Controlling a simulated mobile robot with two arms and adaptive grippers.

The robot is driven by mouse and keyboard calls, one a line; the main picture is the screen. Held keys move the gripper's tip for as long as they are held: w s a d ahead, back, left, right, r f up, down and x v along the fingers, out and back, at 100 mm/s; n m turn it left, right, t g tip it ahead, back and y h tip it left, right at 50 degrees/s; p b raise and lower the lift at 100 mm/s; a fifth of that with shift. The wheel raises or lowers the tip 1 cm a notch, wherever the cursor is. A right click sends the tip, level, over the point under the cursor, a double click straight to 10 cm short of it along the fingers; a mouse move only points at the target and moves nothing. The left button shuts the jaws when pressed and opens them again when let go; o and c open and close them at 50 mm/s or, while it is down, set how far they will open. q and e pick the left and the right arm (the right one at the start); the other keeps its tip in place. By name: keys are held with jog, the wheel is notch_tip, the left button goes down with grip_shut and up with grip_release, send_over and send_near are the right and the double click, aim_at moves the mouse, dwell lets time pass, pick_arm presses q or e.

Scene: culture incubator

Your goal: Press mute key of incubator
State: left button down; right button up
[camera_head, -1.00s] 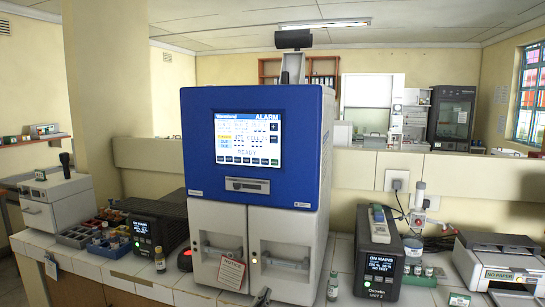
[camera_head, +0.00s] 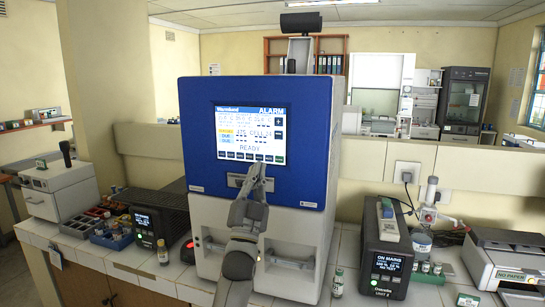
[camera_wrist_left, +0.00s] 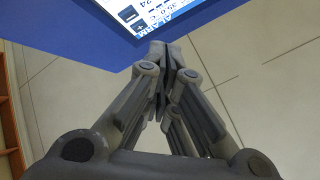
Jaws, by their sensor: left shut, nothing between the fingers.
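The incubator (camera_head: 202,130) is a blue-and-white cabinet on the tiled bench, with a lit screen (camera_head: 250,132) on its blue front. The screen reads ALARM at the top and READY below, with a row of small keys along its lower edge; their labels are too small to read. My left gripper (camera_head: 257,171) is shut and empty, its tips pointing up just below the screen's lower edge. In the left wrist view the shut fingertips (camera_wrist_left: 160,50) lie near the screen (camera_wrist_left: 145,14); I cannot tell whether they touch. My right gripper is not in view.
A black unit (camera_head: 386,262) stands right of the incubator, with small vials (camera_head: 338,283) nearby. Another black unit (camera_head: 148,226) and a vial rack (camera_head: 110,236) are on the left. A printer (camera_head: 505,262) sits at the far right.

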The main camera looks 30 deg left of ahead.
aim_at(269, 158)
pick_arm(q)
jog(key=shift+s, duration=0.1)
jog(key=shift+w+a+b, duration=0.35)
jog(key=shift+w+b, duration=0.35)
jog(key=shift+w, duration=0.75)
jog(key=shift+w+a+b, duration=0.3)
jog(key=shift+w+b, duration=0.45)
jog(key=shift+w, duration=0.7)
jog(key=shift+w+a+b, duration=0.35)
jog(key=shift+w+b, duration=0.35)
jog(key=shift+w, duration=0.75)
jog(key=shift+w+a+b, duration=0.1)
jog(key=shift+w+b, duration=0.25)
jog(key=shift+w, duration=0.05)
